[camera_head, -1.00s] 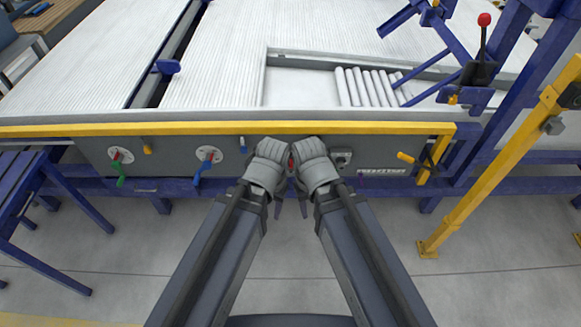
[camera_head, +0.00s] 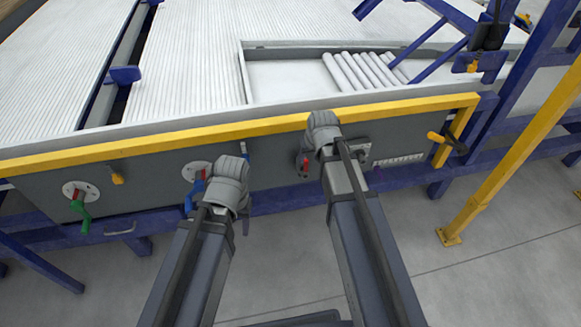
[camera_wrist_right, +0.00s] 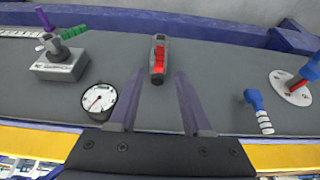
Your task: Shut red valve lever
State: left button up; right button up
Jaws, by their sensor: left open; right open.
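The red lever (camera_head: 304,165) shows in the head view on the grey front panel, just left of my right gripper (camera_head: 320,135), which partly covers that area. In the right wrist view the red lever (camera_wrist_right: 159,62) sits on a grey body, straight ahead between the finger lines. The right gripper's fingers (camera_wrist_right: 159,90) are open and empty, with the lever beyond their tips. My left gripper (camera_head: 228,172) is in front of the panel beside a blue lever (camera_head: 192,195); its fingers are hard to make out in the head view, and it holds nothing visible.
A blue lever on a white disc (camera_wrist_right: 298,86) is further right. A green lever (camera_head: 82,208) is at left. The yellow rail (camera_head: 210,130) runs above the panel.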

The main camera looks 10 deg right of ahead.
aim_at(307, 161)
jog(key=b+x, duration=0.3)
jog(key=x, duration=0.1)
jog(key=b+x, duration=0.4)
jog(key=shift+w, duration=0.3)
grip_shut()
dwell(0.4)
dwell(1.1)
